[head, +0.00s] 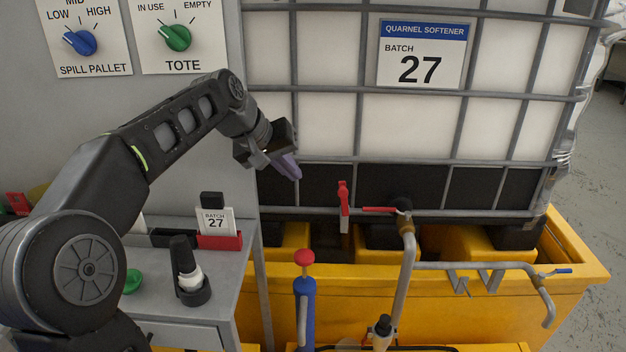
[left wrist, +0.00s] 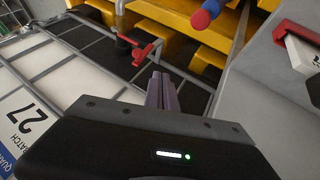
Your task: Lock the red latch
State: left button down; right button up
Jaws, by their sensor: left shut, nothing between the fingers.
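The red latch (head: 343,203) stands upright at the lower front of the caged tote (head: 320,125). My right gripper is not in view.
A yellow spill pallet (head: 480,315) lies below the tote. A pipe (head: 405,265) drops from the valve. A blue pump with a red knob (head: 304,257) stands in front.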

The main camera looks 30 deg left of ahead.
pick_arm(q)
jog(key=w+d+f+p, duration=0.1)
jog(key=w+d+f, duration=0.3)
jog(key=w+f, duration=0.3)
jog(key=shift+w+d+f+p, duration=0.3)
jog(key=shift+w+d+f, duration=0.1)
jog(key=shift+w, duration=0.05)
